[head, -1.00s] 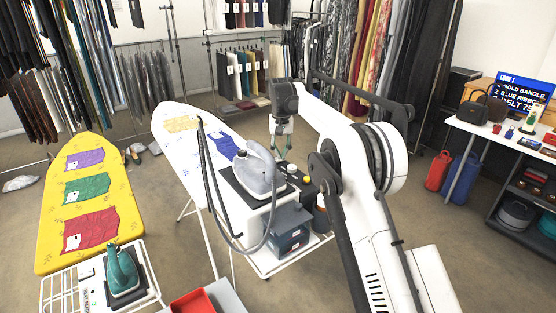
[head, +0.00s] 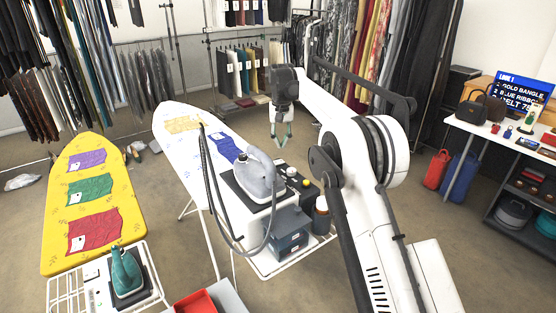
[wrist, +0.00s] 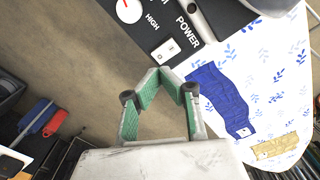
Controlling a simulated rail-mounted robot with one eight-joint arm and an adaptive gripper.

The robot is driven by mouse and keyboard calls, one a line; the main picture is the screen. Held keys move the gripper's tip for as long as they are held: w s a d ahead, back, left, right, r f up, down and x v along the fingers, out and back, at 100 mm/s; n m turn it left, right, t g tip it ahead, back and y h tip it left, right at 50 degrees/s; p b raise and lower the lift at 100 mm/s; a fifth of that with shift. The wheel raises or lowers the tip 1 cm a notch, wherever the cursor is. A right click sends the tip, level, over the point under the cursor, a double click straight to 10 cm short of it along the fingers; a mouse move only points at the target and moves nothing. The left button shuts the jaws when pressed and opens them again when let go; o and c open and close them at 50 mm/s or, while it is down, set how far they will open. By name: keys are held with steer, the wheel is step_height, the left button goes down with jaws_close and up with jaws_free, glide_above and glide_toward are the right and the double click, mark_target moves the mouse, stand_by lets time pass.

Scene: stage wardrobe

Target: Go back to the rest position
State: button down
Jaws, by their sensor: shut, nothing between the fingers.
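My gripper (head: 282,141) hangs in the air just behind and right of the grey iron (head: 256,174), pointing down with green-lined fingers. In the wrist view my gripper (wrist: 168,78) has its fingertips together, with nothing held between them. The iron rests on its dark station with a POWER switch (wrist: 170,50) and a dial, at the end of the white patterned ironing board (head: 178,150). My gripper is apart from the station and the board.
A yellow ironing board (head: 60,225) with coloured cloths and a teal iron (head: 125,270) stand at the left. A dark box (head: 287,232) and a bottle (head: 321,213) sit beside the station. Clothes racks line the back. A desk with a monitor (head: 522,98) is at the right.

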steer(key=shift+r, duration=0.5)
steer(key=shift+d+r, duration=0.1)
steer(key=s+d+r+t+b, duration=0.2)
steer(key=s+d+r, duration=0.55)
steer(key=s, duration=0.35)
steer(key=s+d+r+t+b, duration=0.1)
steer(key=s+d+r+t, duration=0.1)
steer(key=s+d+r, duration=0.65)
steer(key=s+d+f+t+b, duration=0.1)
steer(key=s+d+f, duration=0.2)
steer(key=s, duration=0.8)
steer(key=s+d+f+m+t+b, duration=0.1)
steer(key=s+d+f, duration=0.2)
steer(key=s+f, duration=0.5)
steer(key=s+d+f+t+b, duration=0.1)
steer(key=s+d+f, duration=0.2)
steer(key=s, duration=1.1)
step_height(320, 180, down, 2)
steer(key=shift+d+f+m, duration=0.25)
steer(key=shift+m, duration=0.15)
